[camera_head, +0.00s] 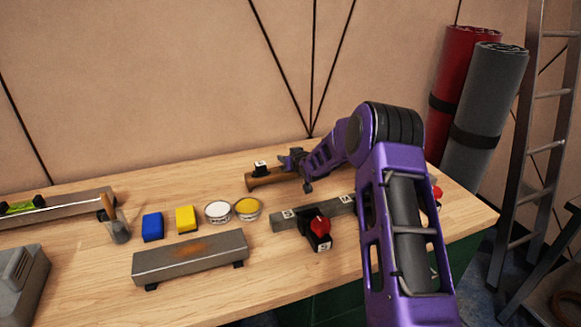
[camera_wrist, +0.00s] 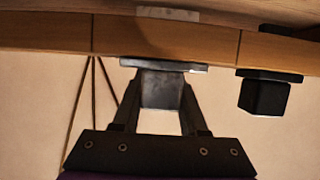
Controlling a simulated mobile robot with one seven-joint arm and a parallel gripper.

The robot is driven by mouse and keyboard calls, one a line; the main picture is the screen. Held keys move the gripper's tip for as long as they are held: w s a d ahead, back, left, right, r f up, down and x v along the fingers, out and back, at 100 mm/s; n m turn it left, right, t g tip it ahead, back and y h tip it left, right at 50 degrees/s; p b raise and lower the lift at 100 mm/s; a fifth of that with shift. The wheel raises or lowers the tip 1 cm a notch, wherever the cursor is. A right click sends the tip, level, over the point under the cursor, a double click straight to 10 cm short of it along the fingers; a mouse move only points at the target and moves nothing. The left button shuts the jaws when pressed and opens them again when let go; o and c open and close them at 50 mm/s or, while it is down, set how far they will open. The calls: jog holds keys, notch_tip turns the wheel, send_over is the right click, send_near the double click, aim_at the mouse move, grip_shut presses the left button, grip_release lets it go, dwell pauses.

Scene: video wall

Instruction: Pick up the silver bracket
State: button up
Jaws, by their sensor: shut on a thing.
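The silver bracket (camera_wrist: 162,91) is a grey metal piece held between the two fingers of my gripper (camera_wrist: 160,100) in the wrist view. Its wider flat plate lies against or very close to a long wooden beam (camera_wrist: 60,36); I cannot tell if they touch. In the head view my gripper (camera_head: 297,160) is at the back of the workbench, by the right end of the wooden beam (camera_head: 272,180). The bracket is too small and covered to make out clearly there.
A black block (camera_wrist: 264,96) sits on the beam beside my gripper. On the workbench (camera_head: 90,278) are a metal bar (camera_head: 190,262), blue block (camera_head: 152,227), yellow block (camera_head: 186,219), two tins, and a red-and-black device (camera_head: 317,233). Rolled mats (camera_head: 485,110) and a ladder (camera_head: 545,95) stand right.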

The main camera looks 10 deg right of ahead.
grip_shut()
jog(key=shift+r, duration=0.1)
notch_tip(320, 180, up, 10)
jog(key=p, duration=0.1)
dwell(0.8)
